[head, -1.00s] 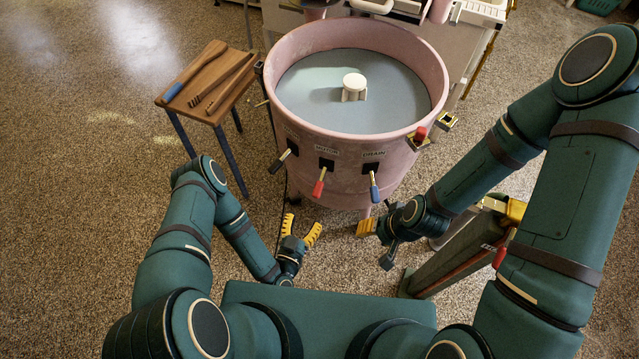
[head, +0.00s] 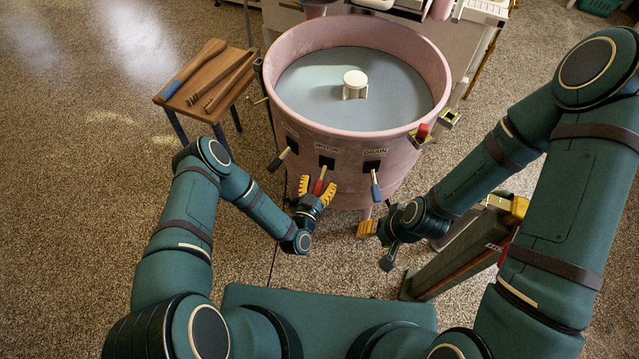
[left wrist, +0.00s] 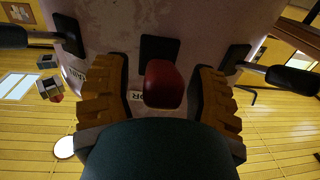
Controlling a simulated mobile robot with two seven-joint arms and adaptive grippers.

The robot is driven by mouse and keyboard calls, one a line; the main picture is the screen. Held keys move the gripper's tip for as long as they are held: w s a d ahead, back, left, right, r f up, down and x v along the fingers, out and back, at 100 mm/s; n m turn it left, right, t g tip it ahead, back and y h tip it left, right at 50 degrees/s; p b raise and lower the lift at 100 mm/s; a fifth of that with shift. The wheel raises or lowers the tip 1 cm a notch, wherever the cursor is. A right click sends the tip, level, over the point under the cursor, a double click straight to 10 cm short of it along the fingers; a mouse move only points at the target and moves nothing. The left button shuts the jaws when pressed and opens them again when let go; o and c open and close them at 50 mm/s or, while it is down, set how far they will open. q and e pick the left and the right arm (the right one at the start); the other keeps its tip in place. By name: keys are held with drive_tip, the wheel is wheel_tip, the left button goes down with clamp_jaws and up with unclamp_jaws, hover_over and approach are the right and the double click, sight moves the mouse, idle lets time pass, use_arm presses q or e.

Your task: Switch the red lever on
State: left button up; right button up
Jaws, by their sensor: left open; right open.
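The red lever (head: 319,186) sits in the middle slot on the front of the pink washer tub (head: 345,195), under a label that seems to read MOTOR, and points outward and down. My left gripper (head: 317,188) is open with its yellow fingers on either side of the red lever. In the left wrist view the red handle end (left wrist: 164,84) shows between the two open fingers, with a gap visible on each side. My right gripper (head: 372,227) is open and empty, low to the right of the tub; its fingers are partly hidden.
A black lever (head: 278,160) is left of the red one and a blue lever (head: 375,190) is right of it, under the DRAIN label. A green and red post-like thing (head: 455,265) stands below my right arm.

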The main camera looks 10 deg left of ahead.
use_arm(q)
drive_tip(key=shift+w, duration=0.2)
drive_tip(key=shift+o, duration=0.2)
clamp_jaws()
